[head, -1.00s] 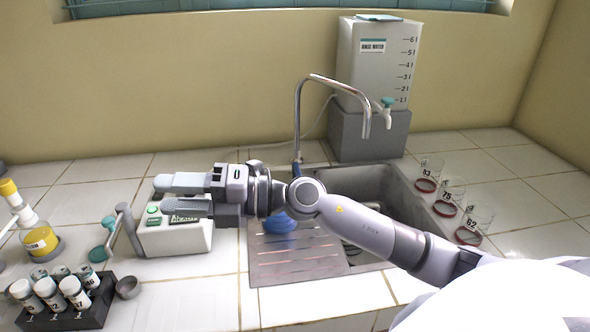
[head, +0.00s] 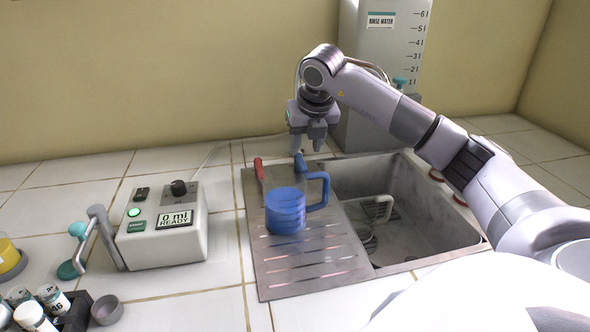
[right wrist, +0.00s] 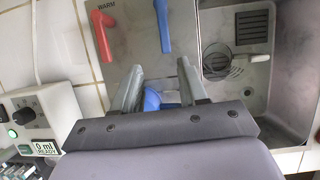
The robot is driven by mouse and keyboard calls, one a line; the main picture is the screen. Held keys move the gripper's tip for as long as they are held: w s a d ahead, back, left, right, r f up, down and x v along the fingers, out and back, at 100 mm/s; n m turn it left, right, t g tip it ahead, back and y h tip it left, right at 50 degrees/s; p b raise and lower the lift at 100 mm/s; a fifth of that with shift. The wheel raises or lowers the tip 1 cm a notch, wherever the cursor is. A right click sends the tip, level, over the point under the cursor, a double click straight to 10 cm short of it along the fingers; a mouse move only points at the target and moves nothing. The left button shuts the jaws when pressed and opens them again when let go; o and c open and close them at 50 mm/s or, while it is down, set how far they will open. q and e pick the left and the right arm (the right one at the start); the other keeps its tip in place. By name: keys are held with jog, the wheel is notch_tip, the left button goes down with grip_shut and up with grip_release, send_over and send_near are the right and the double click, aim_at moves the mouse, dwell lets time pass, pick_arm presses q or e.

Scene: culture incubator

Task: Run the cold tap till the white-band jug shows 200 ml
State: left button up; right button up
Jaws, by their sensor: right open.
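A clear jug with a white handle (head: 383,207) stands in the sink; it also shows in the right wrist view (right wrist: 222,66). Its band and water level cannot be read. The blue cold tap lever (head: 300,162) is at the sink's back edge and also shows in the right wrist view (right wrist: 162,25). The red lever (right wrist: 103,32), marked WARM, is to its left. My right gripper (head: 307,150) is open and empty, pointing down close above the blue lever; contact cannot be told. The spout is hidden behind my arm. My left gripper is out of view.
A blue jug (head: 285,212) stands on the ribbed drainboard (head: 290,278). Left of it, a box (head: 166,240) reads "0 ml READY". The rinse water tank (head: 385,60) stands behind my right arm. A vial rack (head: 75,312) is at lower left.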

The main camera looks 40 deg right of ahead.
jog(key=x, duration=0.5)
jog(key=d+x, duration=0.1)
jog(key=x, duration=0.1)
jog(key=shift+f, duration=0.15)
jog(key=shift+c, duration=0.3)
grip_shut()
